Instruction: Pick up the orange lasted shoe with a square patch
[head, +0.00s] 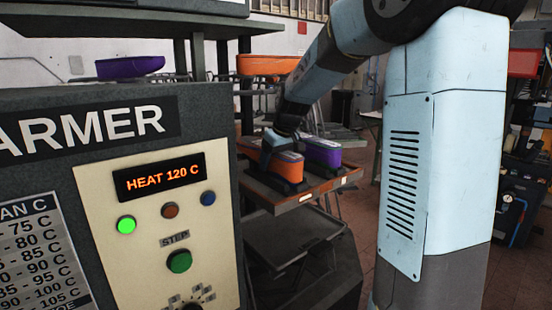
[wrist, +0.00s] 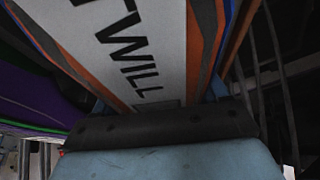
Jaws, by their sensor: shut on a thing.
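An orange shoe (head: 288,168) with a dark base sits on the wooden-edged shelf in the head view. My gripper (head: 277,150) comes down on it from above, with a light blue finger along its left side. In the wrist view my gripper (wrist: 160,100) is shut on this orange shoe (wrist: 88,68), whose white top panel reads "TWILL". I cannot make out a square patch on it. A second orange shoe (head: 268,65) stands higher up, behind the warmer and left of my arm.
A purple shoe (head: 322,152) stands close to the right of the held shoe; purple also fills the left of the wrist view (wrist: 35,95). Another purple shoe (head: 130,67) is above the warmer (head: 215,240), which reads "HEAT 120 C". A grey tray (head: 295,235) lies below the wooden-edged shelf (head: 310,193).

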